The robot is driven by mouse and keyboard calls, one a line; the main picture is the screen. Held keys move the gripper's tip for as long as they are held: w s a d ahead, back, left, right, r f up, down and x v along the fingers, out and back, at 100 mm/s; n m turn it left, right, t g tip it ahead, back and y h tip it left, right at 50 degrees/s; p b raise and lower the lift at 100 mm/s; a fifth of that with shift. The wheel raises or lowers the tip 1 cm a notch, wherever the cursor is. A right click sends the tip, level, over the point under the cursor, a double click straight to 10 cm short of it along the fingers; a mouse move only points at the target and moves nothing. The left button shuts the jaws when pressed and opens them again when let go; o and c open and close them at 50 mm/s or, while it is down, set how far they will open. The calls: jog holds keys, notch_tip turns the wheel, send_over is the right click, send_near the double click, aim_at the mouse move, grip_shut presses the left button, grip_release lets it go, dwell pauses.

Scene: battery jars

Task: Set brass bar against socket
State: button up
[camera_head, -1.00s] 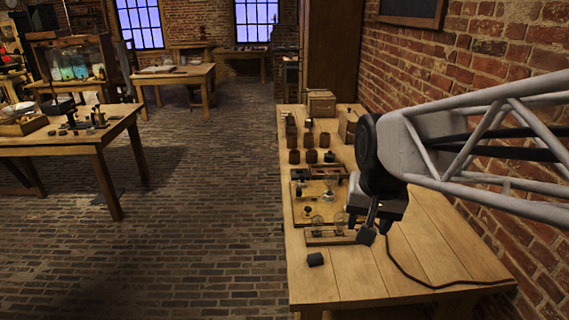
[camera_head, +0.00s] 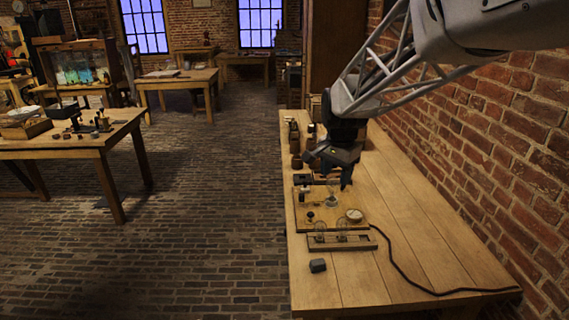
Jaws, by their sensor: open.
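My gripper (camera_head: 334,177) hangs over the far part of the instrument board, its fingers apart with nothing seen between them. The wooden instrument board (camera_head: 342,222) lies on the bench, carrying a glass bulb (camera_head: 332,197), a round pale dial (camera_head: 354,214) and small dark fittings. A narrow wooden strip (camera_head: 366,242) with two glass bulbs lies just in front of it. I cannot pick out the brass bar or the socket for certain; the fittings are small, and my gripper and arm hide part of the board's far end.
A small dark grey block (camera_head: 317,265) lies near the front left of the bench (camera_head: 420,262). Brown jars (camera_head: 296,162) stand behind, partly hidden by my arm. A brick wall borders the right side.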

jog(key=w+a+f+m, duration=0.15)
jog(key=w+f, duration=0.25)
jog(key=w, duration=0.5)
jog(key=w+a+f+m, duration=0.1)
jog(key=w+f+m, duration=0.25)
jog(key=w, duration=0.45)
jog(key=m+g, duration=0.1)
jog(key=m, duration=0.3)
send_over(302, 194)
jog(key=f, duration=1.2)
jog(key=shift+s+f, duration=0.25)
jog(key=shift+f, duration=0.15)
jog(key=shift+w+a+f, duration=0.1)
jog(key=shift+w+f, duration=0.05)
jog(key=shift+f, duration=0.1)
jog(key=shift+f, duration=0.15)
jog(key=shift+f, duration=3.75)
grip_shut()
